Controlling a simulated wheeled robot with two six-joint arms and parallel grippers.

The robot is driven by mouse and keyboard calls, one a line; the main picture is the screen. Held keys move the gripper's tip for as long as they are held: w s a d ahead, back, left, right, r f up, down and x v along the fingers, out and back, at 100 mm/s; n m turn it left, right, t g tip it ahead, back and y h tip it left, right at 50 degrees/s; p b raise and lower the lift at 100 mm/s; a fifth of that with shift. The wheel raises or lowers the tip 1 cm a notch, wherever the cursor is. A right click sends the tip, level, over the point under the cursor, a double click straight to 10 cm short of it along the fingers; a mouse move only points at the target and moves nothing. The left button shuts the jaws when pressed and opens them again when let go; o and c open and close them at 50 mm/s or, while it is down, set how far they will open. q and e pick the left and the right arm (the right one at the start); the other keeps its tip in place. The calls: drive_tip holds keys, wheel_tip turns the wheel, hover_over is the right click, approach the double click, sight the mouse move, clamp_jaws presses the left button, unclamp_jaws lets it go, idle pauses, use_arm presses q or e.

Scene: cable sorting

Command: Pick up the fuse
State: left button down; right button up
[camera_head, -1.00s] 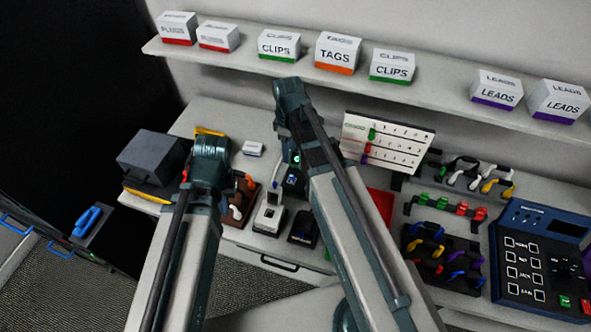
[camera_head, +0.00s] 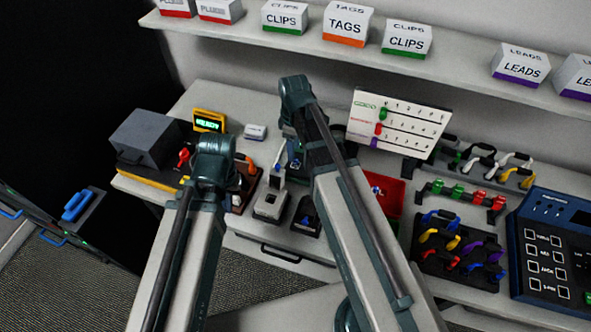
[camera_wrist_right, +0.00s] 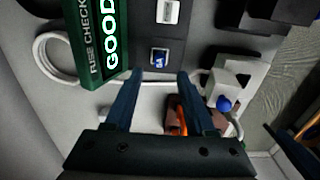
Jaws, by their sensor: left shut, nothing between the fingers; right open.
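In the right wrist view a small blue-faced fuse (camera_wrist_right: 158,57) with white marks sits in a dark panel. My right gripper (camera_wrist_right: 160,76) is open, its two fingertips just short of the fuse, one to each side, with nothing between them. In the head view the right arm covers most of this spot. My left gripper (camera_head: 213,165) is at the left of the bench, shut and empty; its fingertips are mostly hidden by its own arm.
A green fuse checker (camera_wrist_right: 95,40) reading GOOD stands beside the panel. A white device with a blue knob (camera_wrist_right: 223,104) is at the right. A red tray (camera_head: 394,196), a label board (camera_head: 398,122) and a cable rack (camera_head: 455,255) lie right of my right arm.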

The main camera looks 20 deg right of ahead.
sight(296, 160)
use_arm(q)
drive_tip(key=shift+f+b, duration=2.6)
drive_tip(key=shift+f, duration=0.2)
use_arm(e)
drive_tip(key=shift+d+f, duration=0.2)
drive_tip(key=shift+f, duration=2.6)
use_arm(q)
drive_tip(key=shift+r, duration=0.1)
use_arm(e)
drive_tip(key=shift+s+r, duration=0.1)
clamp_jaws()
